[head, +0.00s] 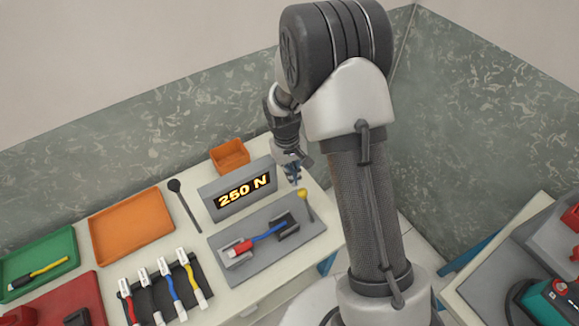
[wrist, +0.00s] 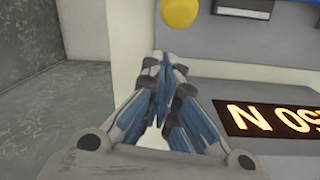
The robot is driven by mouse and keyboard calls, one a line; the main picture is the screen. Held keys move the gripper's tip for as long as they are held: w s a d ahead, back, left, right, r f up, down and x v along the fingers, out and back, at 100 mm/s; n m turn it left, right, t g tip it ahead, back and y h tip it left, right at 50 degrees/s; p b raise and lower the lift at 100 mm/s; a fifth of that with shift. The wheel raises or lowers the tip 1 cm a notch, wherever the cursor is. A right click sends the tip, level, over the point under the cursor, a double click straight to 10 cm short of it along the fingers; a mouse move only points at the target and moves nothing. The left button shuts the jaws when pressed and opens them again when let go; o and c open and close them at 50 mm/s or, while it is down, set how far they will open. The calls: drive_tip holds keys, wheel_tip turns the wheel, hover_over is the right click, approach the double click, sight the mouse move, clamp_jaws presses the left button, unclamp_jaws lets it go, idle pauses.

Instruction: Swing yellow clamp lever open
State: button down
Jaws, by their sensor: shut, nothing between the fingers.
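The yellow clamp lever (head: 302,193) has a round yellow knob on a dark stem and stands upright at the right back of the grey test plate (head: 269,264). In the wrist view the yellow knob (wrist: 179,12) shows at the top edge, apart from the fingertips; its stem is hidden there. My gripper (head: 294,180) is above the table, just behind and left of the knob. In the wrist view my gripper (wrist: 163,75) has its blue-padded fingers shut together with nothing between them. A cable with red and blue parts (head: 262,235) lies across two grey holders on the plate.
A grey display box (head: 211,195) reading 250 N stands close left of my gripper. Behind it is an orange bin (head: 230,156). Left are a dark spoon-shaped tool (head: 186,208), an orange tray (head: 98,243) and several coloured cables on a dark mat (head: 185,291).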

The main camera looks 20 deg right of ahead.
drive_tip(key=shift+s+d+r, duration=0.1)
drive_tip(key=shift+s+r, duration=0.2)
drive_tip(key=shift+s, duration=0.3)
drive_tip(key=shift+s+r, duration=0.3)
drive_tip(key=shift+s, duration=0.25)
drive_tip(key=shift+s+r, duration=0.1)
